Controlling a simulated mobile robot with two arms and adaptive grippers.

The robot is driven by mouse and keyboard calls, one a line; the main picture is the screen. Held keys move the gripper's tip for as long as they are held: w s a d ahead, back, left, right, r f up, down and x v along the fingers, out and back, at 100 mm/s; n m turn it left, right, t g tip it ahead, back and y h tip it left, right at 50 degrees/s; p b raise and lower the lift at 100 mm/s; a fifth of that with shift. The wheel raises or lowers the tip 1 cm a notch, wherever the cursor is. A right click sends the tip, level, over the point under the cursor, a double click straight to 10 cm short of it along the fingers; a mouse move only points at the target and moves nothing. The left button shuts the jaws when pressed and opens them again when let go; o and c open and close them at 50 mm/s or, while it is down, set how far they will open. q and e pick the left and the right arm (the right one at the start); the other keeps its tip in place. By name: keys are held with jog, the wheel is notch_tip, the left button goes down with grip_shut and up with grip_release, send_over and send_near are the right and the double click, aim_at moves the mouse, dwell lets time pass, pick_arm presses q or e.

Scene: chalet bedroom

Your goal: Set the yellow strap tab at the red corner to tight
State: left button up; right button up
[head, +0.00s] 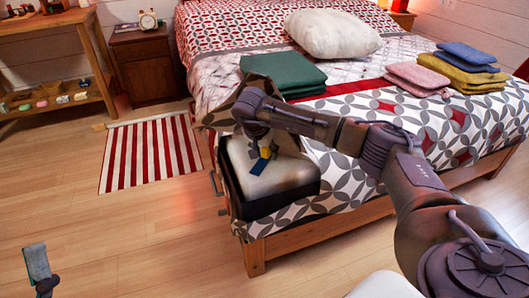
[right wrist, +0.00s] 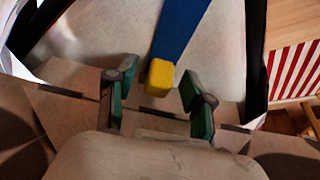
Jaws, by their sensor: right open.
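A black-sided case (head: 282,203) with a pale top panel (head: 283,177) rests at the near left corner of the bed. A blue strap (head: 259,167) lies on the panel and ends in a yellow tab (head: 265,153). In the right wrist view the yellow tab (right wrist: 159,78) lies between the fingertips of my right gripper (right wrist: 158,84), which is open with visible gaps on both sides. The blue strap (right wrist: 180,35) runs upward from the tab. I cannot make out a red corner on the case. My left gripper (head: 40,268) is low at the left, away from the case; its opening is unclear.
Green folded cloth (head: 283,73) lies behind the case on the bed. Pink, yellow and blue folded cloths (head: 462,68) lie at the right. A red-striped rug (head: 150,152) is on the floor left of the case. The wooden floor (head: 130,235) in front is clear.

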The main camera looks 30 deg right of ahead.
grip_shut()
dwell(0.3)
